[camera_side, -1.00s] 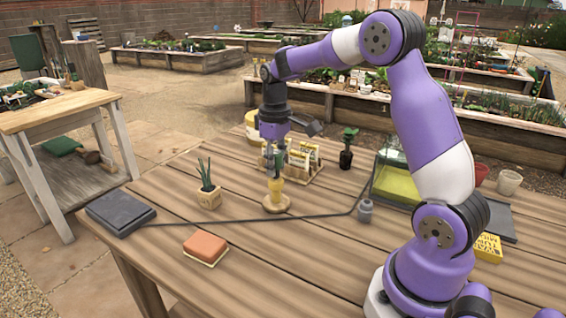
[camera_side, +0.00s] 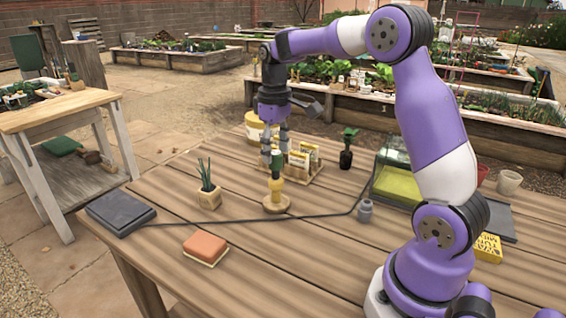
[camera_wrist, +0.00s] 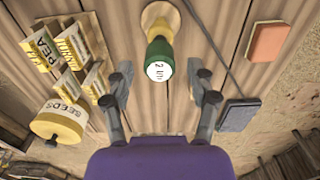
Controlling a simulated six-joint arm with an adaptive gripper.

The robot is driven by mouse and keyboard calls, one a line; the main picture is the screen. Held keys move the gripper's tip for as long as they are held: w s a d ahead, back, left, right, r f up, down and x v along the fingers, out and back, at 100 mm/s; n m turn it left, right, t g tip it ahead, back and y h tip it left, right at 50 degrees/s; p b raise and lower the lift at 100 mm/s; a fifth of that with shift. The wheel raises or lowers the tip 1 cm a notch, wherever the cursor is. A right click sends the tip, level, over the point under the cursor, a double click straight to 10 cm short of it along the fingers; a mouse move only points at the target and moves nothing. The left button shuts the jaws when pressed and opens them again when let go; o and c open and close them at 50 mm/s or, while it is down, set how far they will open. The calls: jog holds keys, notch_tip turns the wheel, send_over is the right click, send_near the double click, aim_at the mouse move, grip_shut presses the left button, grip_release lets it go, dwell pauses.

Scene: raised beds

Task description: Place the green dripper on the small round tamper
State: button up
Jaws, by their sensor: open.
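The small round tamper has a pale wooden disc base (camera_side: 276,207) and a yellow upright part (camera_side: 275,188); it stands upright on the table. The green dripper (camera_side: 277,165) sits upright on top of it, apparently touching the yellow part. In the wrist view the dripper (camera_wrist: 160,50) shows a white end marked "2 l/h", with the tamper's disc (camera_wrist: 163,9) beyond it. My gripper (camera_side: 274,150) is open and points down just above the dripper. In the wrist view its fingers are spread to either side, apart from the dripper.
A tray with seed packets (camera_side: 303,158) and a yellow seed tin (camera_side: 254,126) stand behind. A potted plant (camera_side: 208,195) is to the left and an orange sponge (camera_side: 205,246) in front. A dark cable (camera_side: 235,222) runs from a grey slab (camera_side: 120,212) past the tamper.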

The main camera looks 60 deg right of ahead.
aim_at(275, 153)
notch_tip(275, 153, up, 7)
jog(key=shift+a, duration=0.1)
jog(key=shift+r, duration=0.55)
jog(key=shift+s+a+r, duration=0.1)
jog(key=shift+r, duration=0.05)
jog(key=s+a+r+t, duration=0.1)
jog(key=s+a+t, duration=0.2)
jog(key=s+a, duration=0.4)
jog(key=s+a+f+t, duration=0.2)
jog(key=s+a+f, duration=0.3)
jog(key=s, duration=0.1)
jog(key=shift+s+a+f+t, duration=0.25)
jog(key=shift+a+f+t, duration=0.05)
